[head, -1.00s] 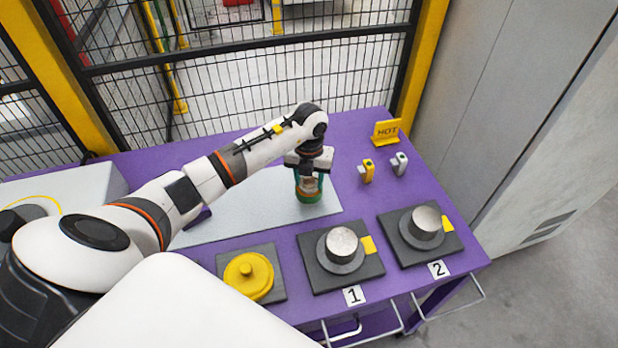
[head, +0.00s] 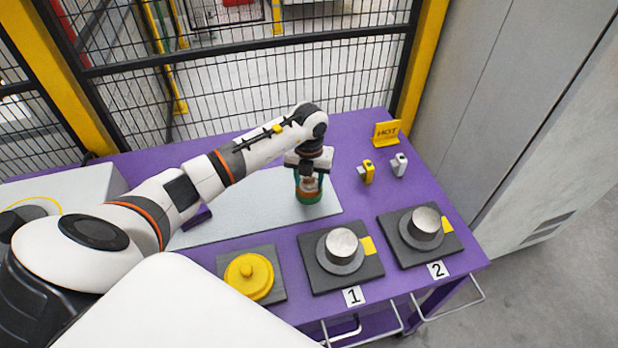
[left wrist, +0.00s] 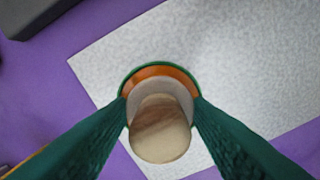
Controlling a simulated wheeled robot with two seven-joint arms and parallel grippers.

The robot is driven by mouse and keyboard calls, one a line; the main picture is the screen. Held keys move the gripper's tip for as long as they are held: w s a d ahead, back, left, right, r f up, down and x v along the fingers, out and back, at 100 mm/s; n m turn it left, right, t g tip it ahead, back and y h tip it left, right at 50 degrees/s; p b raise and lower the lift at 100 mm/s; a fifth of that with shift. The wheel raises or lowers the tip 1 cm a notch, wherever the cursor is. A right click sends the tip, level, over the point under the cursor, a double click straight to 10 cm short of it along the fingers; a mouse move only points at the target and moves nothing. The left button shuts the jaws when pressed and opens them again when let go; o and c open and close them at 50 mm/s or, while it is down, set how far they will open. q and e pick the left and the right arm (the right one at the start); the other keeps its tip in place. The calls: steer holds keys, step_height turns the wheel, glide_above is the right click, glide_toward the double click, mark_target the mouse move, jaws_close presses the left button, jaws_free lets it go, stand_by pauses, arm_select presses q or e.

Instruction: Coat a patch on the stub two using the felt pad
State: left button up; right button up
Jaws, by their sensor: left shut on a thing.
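Stub two (head: 426,221) is a short grey metal cylinder on a wider round collar, upright on a dark square plate by the "2" label (head: 438,269). My left gripper (head: 309,186) points down over the pale mat, away from the stub. It is shut on the wooden handle (left wrist: 160,130) of what looks like the felt pad. A pale disc (left wrist: 150,92) shows under the handle. Below it is a green-rimmed round pot (left wrist: 125,82) with orange inside; its green side shows in the head view (head: 308,199). Whether the pad touches the orange is unclear. My right gripper is not in view.
A similar stub (head: 342,243) stands by label "1", left of stub two. A yellow knobbed disc (head: 249,277) lies farther left. The pale mat (head: 240,205) is largely clear.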

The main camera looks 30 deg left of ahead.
arm_select(q)
steer(key=shift+r+p, duration=2.2)
steer(key=shift+r, duration=1.15)
steer(key=shift+f, duration=0.1)
